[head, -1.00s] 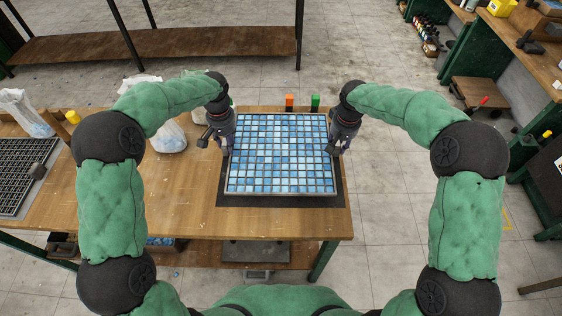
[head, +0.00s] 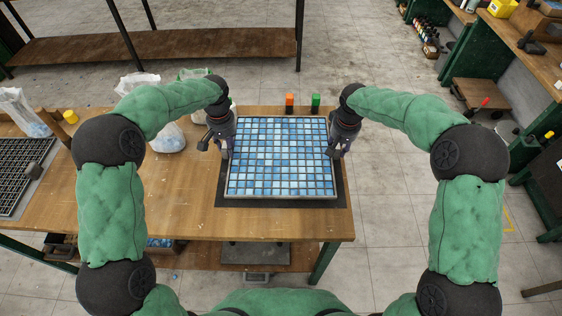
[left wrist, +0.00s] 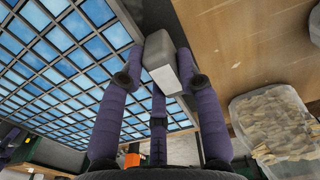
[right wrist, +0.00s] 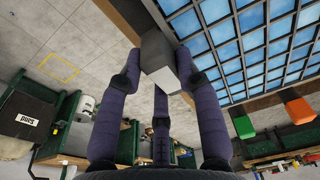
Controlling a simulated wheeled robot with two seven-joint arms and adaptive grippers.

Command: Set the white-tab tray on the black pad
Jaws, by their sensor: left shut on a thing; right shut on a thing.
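The tray (head: 282,165) is a shallow frame of blue mosaic tiles, level over the black pad (head: 280,204) on the table. A strip of pad shows along its front and right side. I cannot tell whether the tray touches the pad. My left gripper (head: 228,150) is shut on the tray's left tab, a grey block with a white face, seen in the left wrist view (left wrist: 164,68). My right gripper (head: 335,150) is shut on the right tab, also grey with a white face in the right wrist view (right wrist: 160,66).
An orange block (head: 289,101) and a green block (head: 315,101) stand behind the tray. Plastic bags (head: 167,137) lie left of my left gripper. A dark gridded tray (head: 20,172) is at the far left. The wooden tabletop (head: 170,205) between is clear.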

